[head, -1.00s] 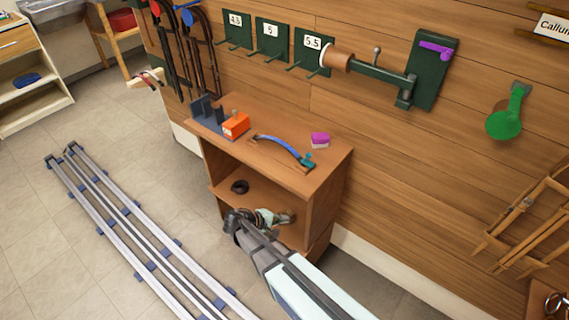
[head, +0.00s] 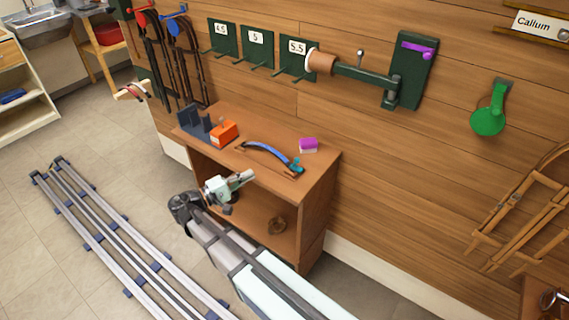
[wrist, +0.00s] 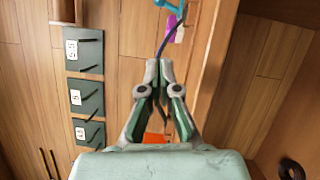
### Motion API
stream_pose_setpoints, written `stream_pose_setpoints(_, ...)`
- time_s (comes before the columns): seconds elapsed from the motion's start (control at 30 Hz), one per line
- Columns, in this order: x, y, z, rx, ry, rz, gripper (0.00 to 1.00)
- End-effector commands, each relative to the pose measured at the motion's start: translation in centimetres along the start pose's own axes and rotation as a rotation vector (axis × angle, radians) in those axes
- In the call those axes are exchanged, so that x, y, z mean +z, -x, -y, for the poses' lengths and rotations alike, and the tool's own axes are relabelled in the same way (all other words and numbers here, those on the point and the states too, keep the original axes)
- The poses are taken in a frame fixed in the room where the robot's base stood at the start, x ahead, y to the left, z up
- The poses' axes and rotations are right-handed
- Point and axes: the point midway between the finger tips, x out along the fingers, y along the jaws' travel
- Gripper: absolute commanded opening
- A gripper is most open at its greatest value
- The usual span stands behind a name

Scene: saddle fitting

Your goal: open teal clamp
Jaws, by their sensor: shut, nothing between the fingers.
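The teal clamp (head: 297,164) sits at the right end of a curved blue strap (head: 266,152) on top of the wooden cabinet. In the wrist view the teal clamp (wrist: 172,6) shows at the top edge, partly cut off, beyond the fingertips. The blue strap (wrist: 163,44) runs from it down behind the fingers. My gripper (head: 250,176) is in front of the cabinet top's front edge, left of the clamp and apart from it. Its fingers are shut and empty, as the wrist view shows my gripper (wrist: 160,68) with tips together. Whether the clamp is open or closed is too small to tell.
A green wall bracket (head: 370,85) juts out above.

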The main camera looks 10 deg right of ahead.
Motion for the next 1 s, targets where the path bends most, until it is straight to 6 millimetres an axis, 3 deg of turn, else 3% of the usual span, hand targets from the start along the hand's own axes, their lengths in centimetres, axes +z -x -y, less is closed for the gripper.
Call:
stream_pose_setpoints(0.27, 0.1, -1.3, 0.0, -0.001, 0.001, 0.002, 0.0)
stream_pose_setpoints(0.77, 0.1, -10.2, -0.1, -0.002, 0.001, 0.002, 0.0)
stream_pose_setpoints(1.0, 2.3, -12.3, -0.1, -0.001, 0.001, -0.001, 0.0)
